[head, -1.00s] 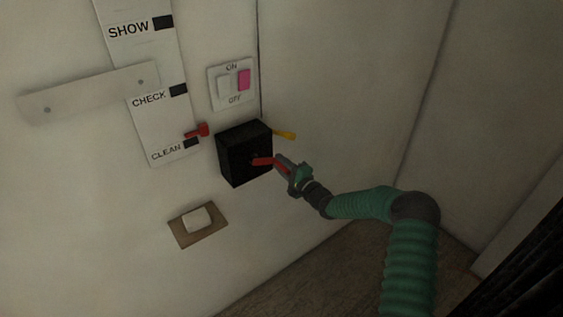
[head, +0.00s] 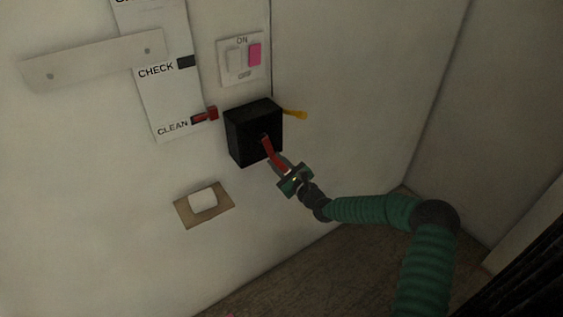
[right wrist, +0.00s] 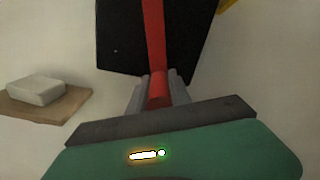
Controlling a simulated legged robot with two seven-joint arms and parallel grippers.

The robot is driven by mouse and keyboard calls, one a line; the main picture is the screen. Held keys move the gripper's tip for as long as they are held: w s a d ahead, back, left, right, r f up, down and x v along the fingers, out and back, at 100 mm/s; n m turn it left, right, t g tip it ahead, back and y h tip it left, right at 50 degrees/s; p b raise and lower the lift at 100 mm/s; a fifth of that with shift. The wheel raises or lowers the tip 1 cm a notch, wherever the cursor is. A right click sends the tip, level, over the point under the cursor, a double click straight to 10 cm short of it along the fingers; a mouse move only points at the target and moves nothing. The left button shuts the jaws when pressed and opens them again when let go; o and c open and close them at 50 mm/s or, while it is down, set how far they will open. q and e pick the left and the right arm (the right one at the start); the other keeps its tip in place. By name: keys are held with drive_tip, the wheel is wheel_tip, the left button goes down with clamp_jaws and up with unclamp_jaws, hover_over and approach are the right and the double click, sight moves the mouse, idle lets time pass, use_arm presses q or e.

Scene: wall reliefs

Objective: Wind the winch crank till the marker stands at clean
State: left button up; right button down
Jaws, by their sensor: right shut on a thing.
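The winch is a black box (head: 247,137) on the white wall, with a red crank (head: 270,150) on its front. My right gripper (head: 286,172) is shut on the crank's outer end, which points down and to the right. In the right wrist view the red crank (right wrist: 155,45) runs up from between the fingers to the black box (right wrist: 120,40). The red marker (head: 211,113) stands beside the scale strip (head: 165,100), at about the dark block by CLEAN (head: 173,128), slightly above the word. A yellow lever (head: 295,114) sticks out at the box's right side. My left gripper is not in view.
A brown plate with a white block (head: 203,200) is below left. A pale bar (head: 90,62) crosses near the strip.

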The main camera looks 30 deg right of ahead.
drive_tip(key=shift+s+a+f+m+b, duration=0.1)
drive_tip(key=shift+a+f+m+b, duration=0.15)
drive_tip(key=shift+a+m, duration=0.25)
drive_tip(key=shift+s+a+f+m+b, duration=0.1)
drive_tip(key=shift+a+f+m, duration=0.25)
drive_tip(key=shift+m, duration=0.15)
drive_tip(key=c, duration=1.4)
unclamp_jaws()
drive_tip(key=shift+o, duration=1)
drive_tip(key=shift+w+r, duration=0.1)
drive_tip(key=shift+r, duration=0.15)
drive_tip(key=s+d+b, duration=0.1)
drive_tip(key=s, duration=1.1)
drive_tip(key=shift+f, duration=0.1)
